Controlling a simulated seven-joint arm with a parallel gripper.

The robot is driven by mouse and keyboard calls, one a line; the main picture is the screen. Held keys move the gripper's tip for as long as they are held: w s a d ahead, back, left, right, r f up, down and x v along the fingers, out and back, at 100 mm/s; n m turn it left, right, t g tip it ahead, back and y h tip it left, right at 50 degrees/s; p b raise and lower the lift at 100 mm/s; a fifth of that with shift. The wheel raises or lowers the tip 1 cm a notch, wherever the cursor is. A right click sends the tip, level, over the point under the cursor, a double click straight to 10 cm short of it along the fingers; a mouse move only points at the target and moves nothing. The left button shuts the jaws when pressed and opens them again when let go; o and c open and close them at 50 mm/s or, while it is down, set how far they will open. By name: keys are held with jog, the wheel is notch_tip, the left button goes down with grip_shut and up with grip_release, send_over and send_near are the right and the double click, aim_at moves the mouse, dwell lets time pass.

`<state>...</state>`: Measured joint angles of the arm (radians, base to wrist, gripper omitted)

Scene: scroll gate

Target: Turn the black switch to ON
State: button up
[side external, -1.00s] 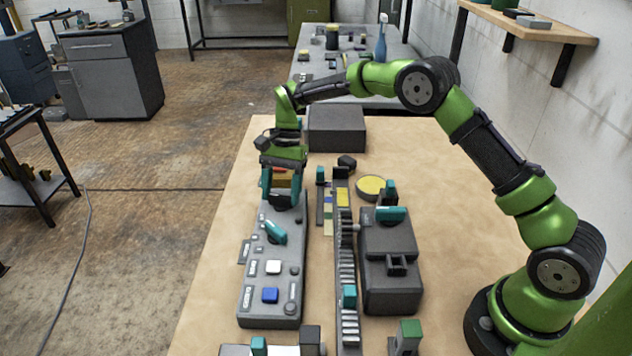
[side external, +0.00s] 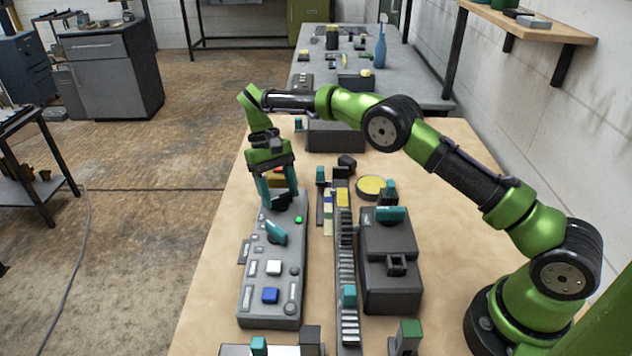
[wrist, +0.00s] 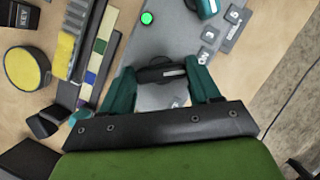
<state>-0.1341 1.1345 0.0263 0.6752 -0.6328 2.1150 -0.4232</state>
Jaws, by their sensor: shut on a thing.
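The black switch (wrist: 160,70) is a dark rotary knob with a pale mark, at the far end of the grey control panel (side external: 258,300). My gripper (side external: 277,204) is tilted over that end of the panel, its teal fingers on either side of the knob. In the wrist view my gripper (wrist: 161,82) is shut on the black switch, with one finger at each end of it. A small round light (side external: 298,219) beside the switch glows green; it also shows in the wrist view (wrist: 147,18). Much of the knob is hidden by the fingers in the side view.
Bare table lies left of the panel.

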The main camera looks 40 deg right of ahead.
jog(key=shift+w+n+h, duration=0.1)
jog(key=shift+n+h, duration=0.3)
jog(key=shift+n, duration=0.5)
jog(key=shift+r, duration=0.1)
jog(key=o, duration=1.1)
jog(key=shift+c, duration=0.2)
notch_tip(320, 180, up, 3)
jog(key=shift+r, duration=0.2)
jog(key=s+d, duration=0.1)
jog(key=s, duration=0.4)
jog(key=s+d+r, duration=0.1)
jog(key=s, duration=0.4)
jog(key=s+d, duration=0.1)
jog(key=s, duration=0.4)
jog(key=shift+s+r, duration=0.25)
jog(key=shift+s, duration=0.15)
jog(key=s+d+r+m+t+y, duration=0.2)
jog(key=s+d+r+m+t, duration=0.1)
jog(key=s+r+t, duration=0.8)
notch_tip(320, 180, up, 2)
jog(key=shift+s+d+r+m+t, duration=0.1)
jog(key=shift+s+d+m+t, duration=0.1)
jog(key=shift+s+m+t, duration=0.45)
